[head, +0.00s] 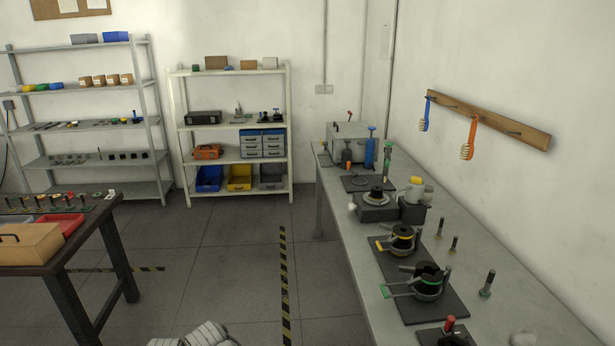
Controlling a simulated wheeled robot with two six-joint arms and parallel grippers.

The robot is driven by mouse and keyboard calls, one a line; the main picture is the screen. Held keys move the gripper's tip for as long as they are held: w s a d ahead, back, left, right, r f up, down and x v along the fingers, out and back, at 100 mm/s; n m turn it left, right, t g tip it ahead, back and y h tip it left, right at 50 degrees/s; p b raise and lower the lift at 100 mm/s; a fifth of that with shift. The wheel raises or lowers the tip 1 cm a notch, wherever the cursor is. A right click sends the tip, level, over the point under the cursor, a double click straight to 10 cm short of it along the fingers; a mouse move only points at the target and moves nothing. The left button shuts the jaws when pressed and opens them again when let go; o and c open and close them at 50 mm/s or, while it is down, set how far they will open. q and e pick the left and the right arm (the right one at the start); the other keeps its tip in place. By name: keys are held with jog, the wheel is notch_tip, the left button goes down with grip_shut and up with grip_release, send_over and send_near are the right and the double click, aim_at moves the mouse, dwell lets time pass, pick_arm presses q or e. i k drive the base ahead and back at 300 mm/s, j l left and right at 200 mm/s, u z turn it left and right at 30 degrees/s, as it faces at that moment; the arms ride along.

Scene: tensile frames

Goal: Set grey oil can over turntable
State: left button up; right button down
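A small grey can-like thing with a thin upright spout (239,115) stands on the second shelf of the white rack; it looks like the grey oil can but is too small to be sure. On the right bench, a dark block with a round disc on top (376,204) may be the turntable; I cannot tell for certain.
The long grey bench (468,290) runs along the right wall, holding black plates with ringed fixtures (427,281) and upright bolts. A dark table (98,222) with a wooden box (30,246) stands at left.

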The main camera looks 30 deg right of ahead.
aim_at(414, 192)
jog(key=i, duration=0.55)
jog(key=i+j+z, duration=0.15)
jog(key=i, duration=0.45)
jog(key=i+j, duration=0.1)
jog(key=i, duration=0.45)
jog(key=i+z, duration=0.25)
jog(key=z, duration=0.15)
jog(key=i+z, duration=0.25)
jog(key=z, duration=0.15)
jog(key=i+z, duration=0.25)
jog(key=z, duration=0.15)
jog(key=i+j+z, duration=0.2)
jog(key=z, duration=0.2)
jog(key=i+j+z, duration=0.1)
jog(key=i+z, duration=0.25)
jog(key=i+j+z, duration=0.15)
jog(key=z, duration=0.25)
